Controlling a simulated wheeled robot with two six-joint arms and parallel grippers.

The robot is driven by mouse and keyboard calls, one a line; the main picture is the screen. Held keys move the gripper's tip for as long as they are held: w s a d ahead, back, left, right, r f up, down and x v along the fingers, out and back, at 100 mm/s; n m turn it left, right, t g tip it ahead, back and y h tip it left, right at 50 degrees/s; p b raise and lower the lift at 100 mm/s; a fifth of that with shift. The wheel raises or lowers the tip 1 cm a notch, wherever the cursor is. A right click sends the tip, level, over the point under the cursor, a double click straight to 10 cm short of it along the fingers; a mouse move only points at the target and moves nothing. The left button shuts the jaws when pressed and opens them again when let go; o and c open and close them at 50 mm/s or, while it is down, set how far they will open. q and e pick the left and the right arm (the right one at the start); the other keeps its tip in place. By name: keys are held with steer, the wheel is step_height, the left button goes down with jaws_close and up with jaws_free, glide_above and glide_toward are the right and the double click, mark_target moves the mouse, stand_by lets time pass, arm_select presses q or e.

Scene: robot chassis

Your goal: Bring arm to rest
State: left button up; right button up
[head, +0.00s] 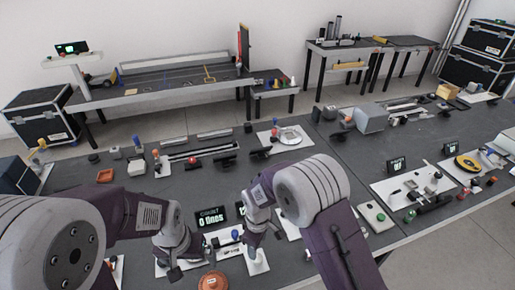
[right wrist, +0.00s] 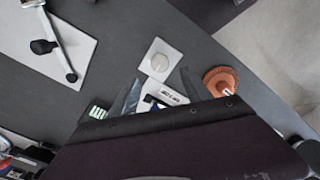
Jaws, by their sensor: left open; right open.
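My left arm comes in from the left in the head view, and its gripper (head: 174,268) points down over the near part of the dark table (head: 120,205). Its jaws are open, with nothing seen between them. My right arm reaches in from the bottom right and bends down to its gripper (head: 254,258), close to the right of the left one. In the right wrist view the right gripper (right wrist: 158,88) has its two fingers spread apart. A white square piece with a round knob (right wrist: 160,58) lies beyond the fingertips. I cannot tell whether the fingers touch anything.
A copper-coloured round part (head: 213,281) lies between and below the grippers. A small black display (head: 210,217) stands just behind them. White boards with small parts (head: 412,190) cover the table's right side. Further benches (head: 165,92) stand along the wall.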

steer(key=w+d+r+m+t, duration=0.2)
steer(key=w+d+r+m, duration=0.15)
steer(key=d+r, duration=0.6)
steer(key=s+d+m, duration=0.8)
steer(key=s+m, duration=0.1)
steer(key=s, duration=0.4)
steer(key=shift+s+d+r+g, duration=0.2)
steer(key=shift+s+r+g, duration=0.1)
steer(key=shift+s+g, duration=0.1)
steer(key=shift+w+m, duration=0.2)
steer(key=shift+m, duration=0.05)
